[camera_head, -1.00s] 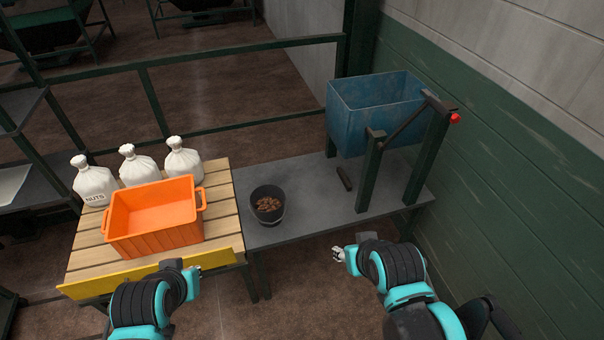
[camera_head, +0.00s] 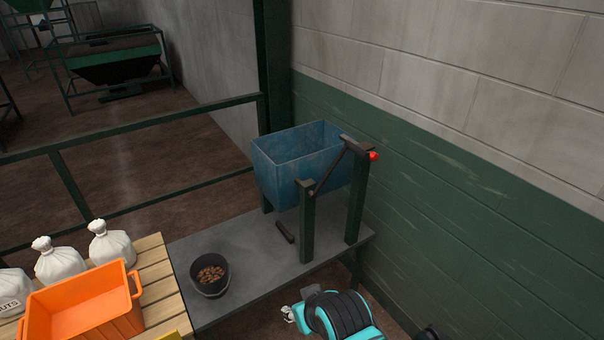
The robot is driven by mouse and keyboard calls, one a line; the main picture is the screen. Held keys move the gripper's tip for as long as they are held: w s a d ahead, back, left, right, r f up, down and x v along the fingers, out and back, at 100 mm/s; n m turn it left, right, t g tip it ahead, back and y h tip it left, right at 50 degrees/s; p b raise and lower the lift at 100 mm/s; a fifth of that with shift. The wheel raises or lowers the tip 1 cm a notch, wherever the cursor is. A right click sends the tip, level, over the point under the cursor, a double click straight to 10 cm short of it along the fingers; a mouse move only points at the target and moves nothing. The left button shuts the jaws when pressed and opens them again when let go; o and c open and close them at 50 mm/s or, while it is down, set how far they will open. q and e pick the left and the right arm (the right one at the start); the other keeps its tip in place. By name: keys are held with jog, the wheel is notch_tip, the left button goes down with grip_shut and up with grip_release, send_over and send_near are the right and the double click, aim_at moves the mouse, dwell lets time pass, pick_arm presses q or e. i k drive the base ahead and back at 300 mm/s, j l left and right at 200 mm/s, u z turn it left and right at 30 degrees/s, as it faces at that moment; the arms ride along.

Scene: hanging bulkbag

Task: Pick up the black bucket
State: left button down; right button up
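The black bucket (camera_head: 210,287) stands upright on the grey metal table (camera_head: 240,243), close to the wooden slatted table. Brown nuts (camera_head: 210,273) lie inside it. My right gripper (camera_head: 288,313) is at the bottom of the view, to the right of the bucket and apart from it, near the table's front edge. Its fingers are small and partly hidden by my arm, so I cannot tell whether they are open. My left gripper is outside the view.
A blue tipping bin (camera_head: 285,178) hangs on a dark green stand at the table's right, with a red knob (camera_head: 374,156). A dark bar (camera_head: 285,232) lies below it. An orange crate (camera_head: 85,312) and white sacks (camera_head: 112,244) are at left. A wall (camera_head: 450,200) bounds the right.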

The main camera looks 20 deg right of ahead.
aim_at(209, 272)
jog(key=i+l+u, duration=0.15)
jog(key=l+u, duration=0.3)
jog(key=l, duration=0.9)
jog(key=l+u, duration=0.45)
jog(key=l, duration=0.9)
